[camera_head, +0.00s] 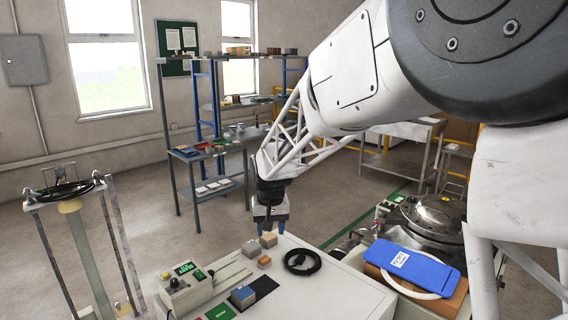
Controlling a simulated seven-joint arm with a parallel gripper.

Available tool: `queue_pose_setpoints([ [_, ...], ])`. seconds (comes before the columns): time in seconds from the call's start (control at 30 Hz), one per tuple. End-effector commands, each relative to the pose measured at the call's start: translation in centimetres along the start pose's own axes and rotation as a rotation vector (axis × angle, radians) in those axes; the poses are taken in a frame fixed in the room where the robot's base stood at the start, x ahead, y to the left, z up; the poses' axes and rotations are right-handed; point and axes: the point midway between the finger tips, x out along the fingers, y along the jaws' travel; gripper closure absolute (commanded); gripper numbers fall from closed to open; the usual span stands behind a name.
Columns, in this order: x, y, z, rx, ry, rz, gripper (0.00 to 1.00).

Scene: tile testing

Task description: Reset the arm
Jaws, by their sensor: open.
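My gripper (269,229) hangs at the end of my white arm, pointing down near the back edge of the white table (345,282). A grey-tan block (270,240) stands on the table close by the fingers. Whether they touch cannot be told. A small orange block (264,261) lies just in front of it. A block with a blue side (243,297) sits nearer the front, by a black mat (264,286).
A black cable ring (302,262) lies right of the blocks. A control box (187,287) with buttons stands at the table's left. A blue labelled case (412,266) and a round metal machine (432,221) are at the right. Shelves (215,148) stand behind.

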Motion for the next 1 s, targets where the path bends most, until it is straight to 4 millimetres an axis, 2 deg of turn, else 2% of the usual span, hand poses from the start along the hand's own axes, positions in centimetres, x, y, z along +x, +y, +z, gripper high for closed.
queue_pose_setpoints([
  [0.1, -2.1, 2.1, 2.6, 0.014, 0.014, 0.001, 0.49],
  [0.5, -7.1, 8.0, 12.1, 0.057, 0.05, 0.007, 0.49],
  [0.8, -9.4, 11.4, 19.8, 0.089, 0.076, 0.014, 0.49],
  [1.0, -10.2, 13.1, 25.1, 0.11, 0.094, 0.02, 0.49],
])
